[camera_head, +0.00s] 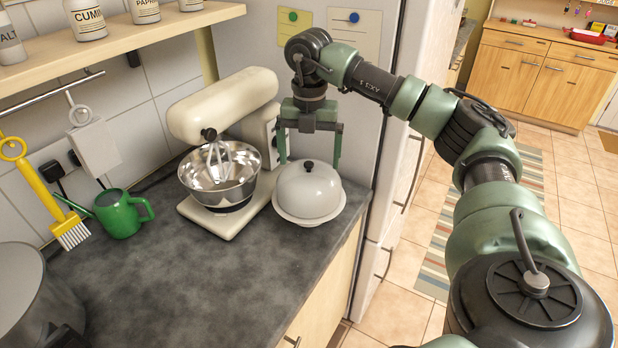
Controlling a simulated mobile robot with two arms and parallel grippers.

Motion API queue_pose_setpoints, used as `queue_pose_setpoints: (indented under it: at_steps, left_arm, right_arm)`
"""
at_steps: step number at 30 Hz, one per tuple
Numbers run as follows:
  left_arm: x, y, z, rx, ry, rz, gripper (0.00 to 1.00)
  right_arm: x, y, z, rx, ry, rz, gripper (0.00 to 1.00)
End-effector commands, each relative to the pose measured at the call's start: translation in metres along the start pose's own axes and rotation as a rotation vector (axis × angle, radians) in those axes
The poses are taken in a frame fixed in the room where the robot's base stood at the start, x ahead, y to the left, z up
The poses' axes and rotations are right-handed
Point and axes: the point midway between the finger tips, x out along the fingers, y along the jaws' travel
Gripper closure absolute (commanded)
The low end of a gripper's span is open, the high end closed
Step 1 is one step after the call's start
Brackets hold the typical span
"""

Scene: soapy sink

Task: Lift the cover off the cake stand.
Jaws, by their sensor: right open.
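The cake stand (309,219) stands on the dark counter near its right end, beside the fridge. Its domed, light grey cover (310,193) sits on it, with a small dark knob (309,165) on top. My right gripper (309,162) points down over the cover, with its two green fingers spread wide to the left and right of the knob. The fingers look apart from the knob; whether a fingertip touches the dome I cannot tell. My left gripper is not in view.
A cream stand mixer (222,105) with a steel bowl (219,178) stands close on the left of the cake stand. The fridge (375,150) is close behind and right. The front counter is clear.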

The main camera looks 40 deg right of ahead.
Motion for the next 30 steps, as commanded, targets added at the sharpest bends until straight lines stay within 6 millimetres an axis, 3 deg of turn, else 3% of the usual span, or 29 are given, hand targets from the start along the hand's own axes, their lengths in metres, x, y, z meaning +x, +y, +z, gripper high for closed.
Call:
queue_pose_setpoints:
  at_steps: [5,12,22,30]
  left_arm:
    - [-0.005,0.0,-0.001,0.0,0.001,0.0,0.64]
    - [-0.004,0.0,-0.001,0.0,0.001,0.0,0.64]
    - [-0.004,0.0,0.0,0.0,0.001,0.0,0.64]
    - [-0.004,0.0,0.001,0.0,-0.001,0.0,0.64]
  right_arm:
    - [0.017,0.0,0.0,-0.001,0.0,-0.001,0.03]
    - [0.019,0.0,0.0,-0.001,-0.001,0.001,0.06]
    - [0.02,0.0,-0.001,-0.002,0.001,-0.001,0.97]
    - [0.021,0.0,-0.001,-0.002,0.003,-0.003,1.0]
